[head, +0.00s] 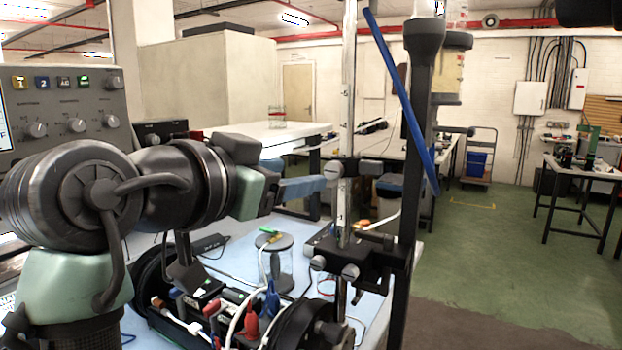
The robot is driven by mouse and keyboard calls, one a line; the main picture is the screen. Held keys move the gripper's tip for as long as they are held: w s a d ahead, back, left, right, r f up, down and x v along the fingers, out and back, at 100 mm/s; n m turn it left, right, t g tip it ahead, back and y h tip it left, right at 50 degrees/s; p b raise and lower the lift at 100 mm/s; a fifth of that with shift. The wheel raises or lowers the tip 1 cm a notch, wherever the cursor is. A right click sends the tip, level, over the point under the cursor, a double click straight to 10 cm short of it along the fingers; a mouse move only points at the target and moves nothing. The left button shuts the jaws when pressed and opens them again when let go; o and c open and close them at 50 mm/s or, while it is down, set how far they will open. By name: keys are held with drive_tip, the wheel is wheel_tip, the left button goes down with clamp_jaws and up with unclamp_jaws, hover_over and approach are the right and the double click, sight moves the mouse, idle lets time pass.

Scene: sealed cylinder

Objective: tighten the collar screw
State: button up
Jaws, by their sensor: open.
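A tall metal rod (348,90) stands upright right of centre. A dark collar (352,167) sits on it, with a pale round collar screw (333,170) on its left side. A lower dark clamp (362,258) on the same rod also has round screws (350,272), so I cannot be sure which screw the task names. My gripper (318,187) reaches in from the left, its blue-grey fingers pointing right, just left of and slightly below the upper collar screw. The jaws are open with nothing seen between them. Whether a finger touches the screw is unclear.
A dark upright post (412,150) and a slanted blue bar (400,95) stand right of the rod. Green floor (500,260) is open at right.

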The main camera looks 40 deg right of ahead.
drive_tip(key=shift+v, duration=1.4)
drive_tip(key=w+a+r+n+t+y+p, duration=0.2)
drive_tip(key=a+r+n+t+y+p, duration=0.2)
drive_tip(key=a+r+n+t, duration=0.75)
drive_tip(key=s+a+r+n+t+y+p, duration=0.2)
drive_tip(key=s+a+r+n+t+y, duration=0.2)
drive_tip(key=s+a+t+y, duration=0.5)
drive_tip(key=shift+s+a+r+y, duration=0.5)
drive_tip(key=shift+s+a+y, duration=0.05)
drive_tip(key=shift+a+y, duration=0.25)
